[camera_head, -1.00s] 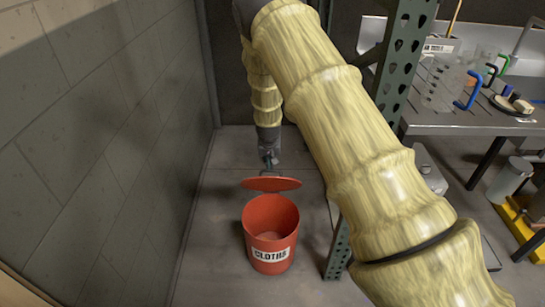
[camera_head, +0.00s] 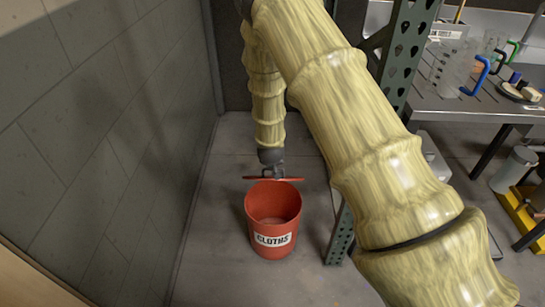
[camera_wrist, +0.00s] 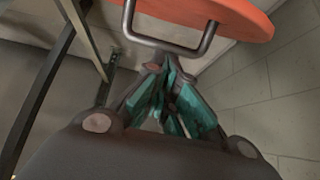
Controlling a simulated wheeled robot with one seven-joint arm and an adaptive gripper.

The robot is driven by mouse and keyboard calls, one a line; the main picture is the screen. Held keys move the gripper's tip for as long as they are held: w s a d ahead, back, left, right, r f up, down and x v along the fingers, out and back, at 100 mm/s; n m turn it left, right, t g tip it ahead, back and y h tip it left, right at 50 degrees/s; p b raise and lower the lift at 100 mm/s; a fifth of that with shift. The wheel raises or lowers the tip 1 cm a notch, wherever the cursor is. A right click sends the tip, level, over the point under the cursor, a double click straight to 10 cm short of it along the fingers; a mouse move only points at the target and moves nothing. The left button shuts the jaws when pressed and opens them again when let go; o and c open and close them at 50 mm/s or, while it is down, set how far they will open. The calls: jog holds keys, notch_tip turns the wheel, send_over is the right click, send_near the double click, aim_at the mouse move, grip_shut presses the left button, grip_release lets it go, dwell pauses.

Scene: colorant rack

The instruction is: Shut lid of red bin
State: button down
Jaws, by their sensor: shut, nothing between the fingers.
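The red bin (camera_head: 273,218), labelled CLOTHS, stands on the floor in the head view. Its mouth is open and its inside shows. The red lid (camera_head: 290,179) is up behind the rear rim, seen almost edge-on. In the wrist view the lid (camera_wrist: 235,14) crosses the top, with a grey U-shaped metal bar (camera_wrist: 165,42) by it. My gripper (camera_head: 275,171) is at the lid, behind the bin. In the wrist view my gripper (camera_wrist: 168,72) is shut and empty, its fingertips close to the bar. I cannot tell if they touch it.
A grey block wall (camera_head: 110,130) rises at left. A green perforated rack post (camera_head: 341,235) stands just right of the bin. A metal table (camera_head: 465,105) with jugs is farther right. The floor in front of and left of the bin is clear.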

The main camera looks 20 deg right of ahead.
jog(key=s+a+f+t+b, duration=0.1)
jog(key=s, duration=0.1)
jog(key=s+f+t+h, duration=0.1)
jog(key=s+f, duration=0.1)
jog(key=s+a+f+t+b, duration=0.1)
jog(key=s+f, duration=0.1)
jog(key=shift+a+b, duration=0.3)
jog(key=shift+a, duration=0.05)
jog(key=s+a+f+b, duration=0.1)
jog(key=s+a+f, duration=0.1)
jog(key=s+f, duration=0.3)
jog(key=shift+a+f+b, duration=0.2)
jog(key=shift+f+b, duration=0.2)
jog(key=shift+f, duration=1.85)
jog(key=shift+s, duration=0.1)
